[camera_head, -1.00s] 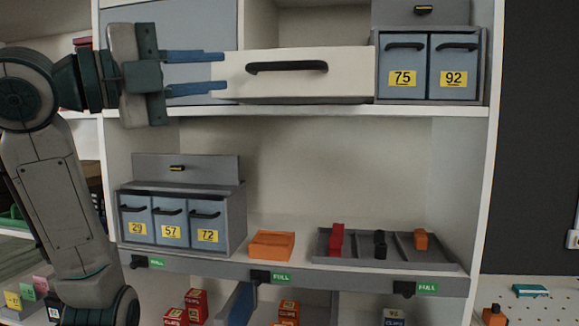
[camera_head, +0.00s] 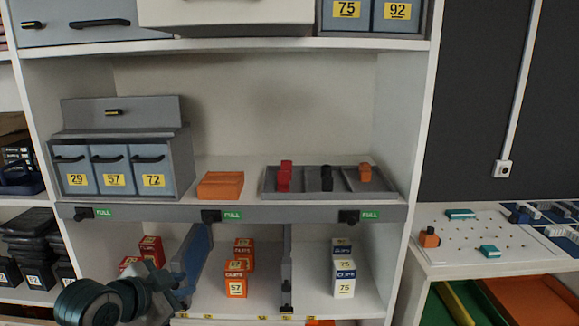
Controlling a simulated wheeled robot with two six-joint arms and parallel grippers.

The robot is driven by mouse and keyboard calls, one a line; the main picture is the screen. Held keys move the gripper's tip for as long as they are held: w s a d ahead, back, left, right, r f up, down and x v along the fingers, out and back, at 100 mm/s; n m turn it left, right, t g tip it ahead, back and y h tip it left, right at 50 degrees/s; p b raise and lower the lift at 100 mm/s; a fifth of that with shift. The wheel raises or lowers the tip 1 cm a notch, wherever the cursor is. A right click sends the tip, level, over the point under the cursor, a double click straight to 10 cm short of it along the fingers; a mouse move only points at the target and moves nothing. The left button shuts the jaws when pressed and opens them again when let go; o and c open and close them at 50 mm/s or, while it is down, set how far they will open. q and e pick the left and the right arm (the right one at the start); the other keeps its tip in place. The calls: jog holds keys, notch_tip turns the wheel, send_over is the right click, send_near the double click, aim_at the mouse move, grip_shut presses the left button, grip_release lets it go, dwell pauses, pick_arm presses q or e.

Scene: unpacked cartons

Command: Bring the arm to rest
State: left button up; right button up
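My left gripper (camera_head: 180,285) is low at the left in the head view, in front of the lower shelf bay. It is seen small and at a slant beside a blue divider (camera_head: 198,255), and I cannot tell how far apart its fingers are. I see nothing held in it. My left arm comes in from the bottom left edge. My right gripper is not in view.
The middle shelf holds a grey three-drawer unit (camera_head: 183,165), an orange block (camera_head: 220,186) and a divided grey tray (camera_head: 317,195). Below stand red, orange and blue-white cartons (camera_head: 344,280). A white closed-front drawer (camera_head: 230,14) is above. A pegboard table (camera_head: 470,235) stands right.

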pick_arm(q)
jog(key=s+a+f+n+g+y, duration=0.1)
jog(key=s+f+n+g, duration=0.15)
jog(key=s+f, duration=0.4)
jog(key=s+a+f+n+g+y, duration=0.1)
jog(key=s+f+n+y, duration=0.2)
jog(key=f, duration=0.7)
jog(key=s+a+f+n+g+y, duration=0.1)
jog(key=s+a+f+n+g, duration=0.1)
jog(key=s+f, duration=0.6)
jog(key=s+a+f+n+g, duration=0.2)
jog(key=s+f+n, duration=0.15)
jog(key=s, duration=0.85)
notch_tip(320, 180, down, 28)
jog(key=a+g, duration=0.1)
jog(key=a, duration=0.1)
jog(key=s+a+f+g, duration=0.1)
jog(key=s+f, duration=1.6)
jog(key=f, duration=0.4)
jog(key=shift+s+a, duration=0.2)
jog(key=shift+s, duration=0.2)
jog(key=shift+r, duration=0.1)
